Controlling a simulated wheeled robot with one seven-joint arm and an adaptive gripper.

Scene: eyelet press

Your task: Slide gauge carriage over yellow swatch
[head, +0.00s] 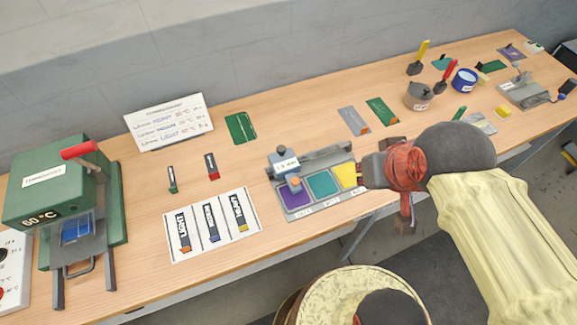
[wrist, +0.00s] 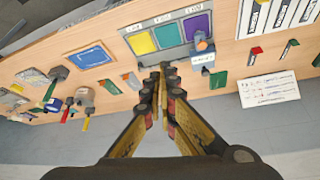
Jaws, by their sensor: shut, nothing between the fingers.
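The gauge carriage (head: 284,163) is a grey block with a white label and an orange-topped knob. It sits at the left end of the gauge rail (head: 318,160), by the purple swatch (head: 296,197). The teal swatch (head: 323,185) is in the middle and the yellow swatch (head: 345,175) is at the right end. The wrist view also shows the carriage (wrist: 204,55) at the purple end and the yellow swatch (wrist: 142,43) at the other. My gripper (head: 364,172) is shut and empty, beside the yellow end and apart from the carriage. Its fingertips (wrist: 163,68) show near the rail.
A card with several labelled strips (head: 212,225) lies left of the gauge. A green press (head: 62,190) stands at the far left. Grey and green swatches (head: 380,111) lie behind my gripper. Pots and tools (head: 418,95) stand at the right. Bare wood lies behind the gauge.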

